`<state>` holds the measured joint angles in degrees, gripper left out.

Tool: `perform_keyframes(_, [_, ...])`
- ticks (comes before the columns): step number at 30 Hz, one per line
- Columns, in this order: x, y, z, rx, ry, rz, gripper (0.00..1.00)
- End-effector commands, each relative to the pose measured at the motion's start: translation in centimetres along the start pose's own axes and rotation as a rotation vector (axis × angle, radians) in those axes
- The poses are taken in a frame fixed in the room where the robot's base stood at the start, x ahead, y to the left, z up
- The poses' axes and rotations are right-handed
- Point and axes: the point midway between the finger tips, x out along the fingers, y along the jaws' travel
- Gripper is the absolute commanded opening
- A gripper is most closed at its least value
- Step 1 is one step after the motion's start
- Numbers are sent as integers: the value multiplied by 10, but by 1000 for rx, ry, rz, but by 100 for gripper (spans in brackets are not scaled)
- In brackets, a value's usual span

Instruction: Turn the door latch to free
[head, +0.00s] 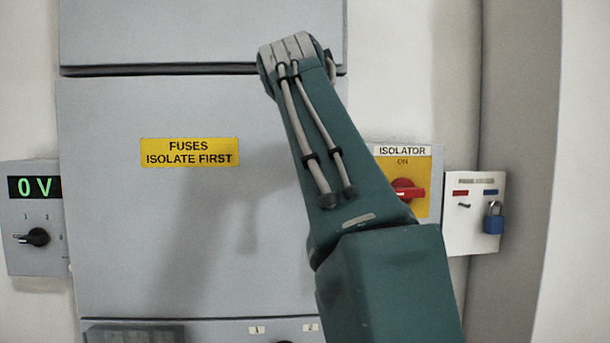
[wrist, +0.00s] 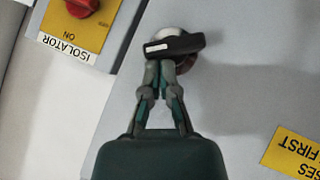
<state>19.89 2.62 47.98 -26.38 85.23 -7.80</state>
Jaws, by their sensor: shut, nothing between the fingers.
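The door latch (wrist: 175,46) is a black lever with a white mark, on a round silver base, and shows in the wrist view. It lies nearly level across that picture, its longer end to the right. My gripper (wrist: 168,65) is shut, with its fingertips right at the lever's near edge. I cannot tell whether they touch it. Nothing shows between the fingers. In the head view my arm hides the latch and gripper. The grey fuse door (head: 190,230) looks closed and bears a yellow label (head: 190,152) reading "FUSES ISOLATE FIRST".
Right of the door is a yellow isolator plate (head: 420,165) with a red handle (head: 407,191). Beyond it hangs a white board (head: 475,180) with a blue padlock (head: 493,219). A meter box (head: 38,262) at the left reads 0 V. A grey column stands far right.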

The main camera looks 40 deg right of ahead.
Motion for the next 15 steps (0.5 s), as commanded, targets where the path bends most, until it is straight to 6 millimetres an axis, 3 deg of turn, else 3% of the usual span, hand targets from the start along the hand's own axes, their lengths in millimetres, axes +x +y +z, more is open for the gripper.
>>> perform_keyframes(15, [5, 9, 4, 152, 0, -151, 0])
